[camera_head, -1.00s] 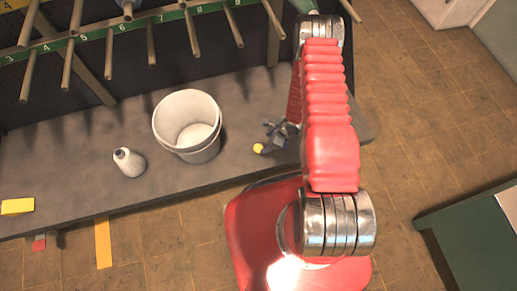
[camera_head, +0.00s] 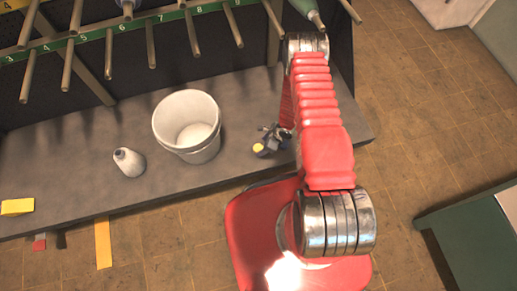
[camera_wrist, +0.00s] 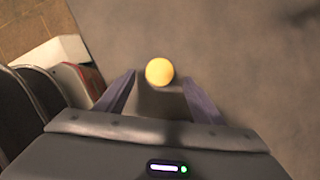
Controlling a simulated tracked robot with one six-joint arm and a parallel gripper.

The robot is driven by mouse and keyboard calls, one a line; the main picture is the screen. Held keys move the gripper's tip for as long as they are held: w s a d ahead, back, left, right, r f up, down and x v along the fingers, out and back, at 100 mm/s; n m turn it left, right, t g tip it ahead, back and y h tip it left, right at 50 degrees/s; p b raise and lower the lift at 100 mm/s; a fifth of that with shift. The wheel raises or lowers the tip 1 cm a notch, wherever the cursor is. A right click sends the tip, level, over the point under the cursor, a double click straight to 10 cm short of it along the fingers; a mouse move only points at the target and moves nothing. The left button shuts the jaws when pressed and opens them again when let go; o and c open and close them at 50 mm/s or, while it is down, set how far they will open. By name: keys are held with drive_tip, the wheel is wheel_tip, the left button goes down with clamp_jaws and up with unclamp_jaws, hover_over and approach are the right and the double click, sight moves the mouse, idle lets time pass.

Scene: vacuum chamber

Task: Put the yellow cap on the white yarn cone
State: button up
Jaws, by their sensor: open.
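The white yarn cone (camera_head: 130,163) stands upright on the grey bench, left of the bucket, with a dark tip on top. The small round yellow cap (camera_head: 258,147) is on the bench right of the bucket. My gripper (camera_head: 268,138) is low over the bench at the cap. In the wrist view, the yellow cap (camera_wrist: 159,72) shows between the fingertips of my open gripper (camera_wrist: 159,79), with a gap on each side. I cannot tell how high the fingertips are above the bench.
A white bucket (camera_head: 187,127) stands between cone and cap. A rack with several pegs and a green numbered rail (camera_head: 118,29) hangs behind. A yellow block (camera_head: 17,207) lies at the bench's left front. The bench around the cone is clear.

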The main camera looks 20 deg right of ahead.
sight(259, 148)
drive_tip(key=shift+x, duration=1.85)
drive_tip(key=shift+c, duration=0.6)
drive_tip(key=c, duration=1)
drive_tip(key=shift+r, duration=0.2)
wheel_tip(259, 148, up, 10)
drive_tip(key=shift+f, duration=0.2)
